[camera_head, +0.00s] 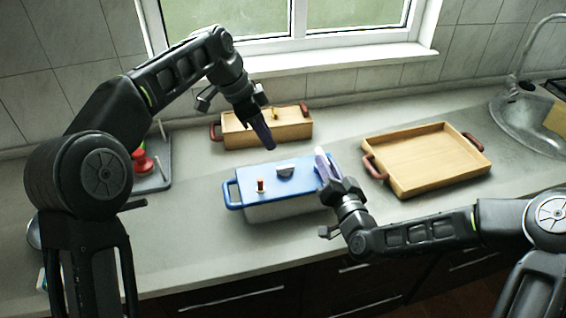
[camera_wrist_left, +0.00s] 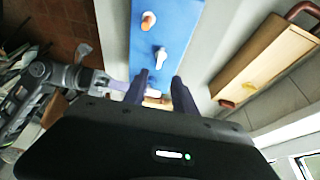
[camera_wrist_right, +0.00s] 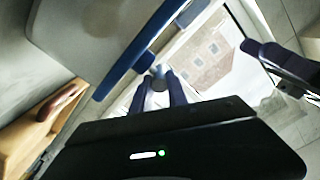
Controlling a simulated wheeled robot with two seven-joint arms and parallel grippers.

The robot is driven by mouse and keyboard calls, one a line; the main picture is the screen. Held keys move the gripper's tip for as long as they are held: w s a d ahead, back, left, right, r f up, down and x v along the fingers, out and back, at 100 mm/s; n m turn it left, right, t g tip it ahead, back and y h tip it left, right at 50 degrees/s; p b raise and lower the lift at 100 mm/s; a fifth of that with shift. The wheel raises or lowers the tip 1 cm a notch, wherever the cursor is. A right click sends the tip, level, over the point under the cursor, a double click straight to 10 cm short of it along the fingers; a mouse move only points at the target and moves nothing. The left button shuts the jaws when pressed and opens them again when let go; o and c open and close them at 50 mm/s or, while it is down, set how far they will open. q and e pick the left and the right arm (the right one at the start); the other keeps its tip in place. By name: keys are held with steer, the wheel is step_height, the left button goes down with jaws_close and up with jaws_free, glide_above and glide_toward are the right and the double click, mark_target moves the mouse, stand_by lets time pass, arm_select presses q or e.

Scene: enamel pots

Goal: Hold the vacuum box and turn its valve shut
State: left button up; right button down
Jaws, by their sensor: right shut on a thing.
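The vacuum box (camera_head: 285,208) stands on the counter, pale grey with a blue lid (camera_head: 245,178). My right gripper (camera_head: 322,162) is shut on the box's right-end blue handle (camera_wrist_right: 147,60). My left gripper (camera_head: 268,140) is open and empty above the back of the lid. Its fingers (camera_wrist_left: 160,90) are apart, with the valve in view beyond them.
A long wooden box (camera_head: 240,135) with brown handles stands behind the vacuum box. An empty wooden tray (camera_head: 425,160) stands to the right, and the sink (camera_head: 525,120) is at the far right. A grey board with red items (camera_head: 143,163) is at left.

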mark_target(285, 166)
arm_select(q)
steer(key=x, duration=1.1)
steer(key=shift+f, duration=0.15)
steer(key=shift+c, duration=0.5)
jaws_close()
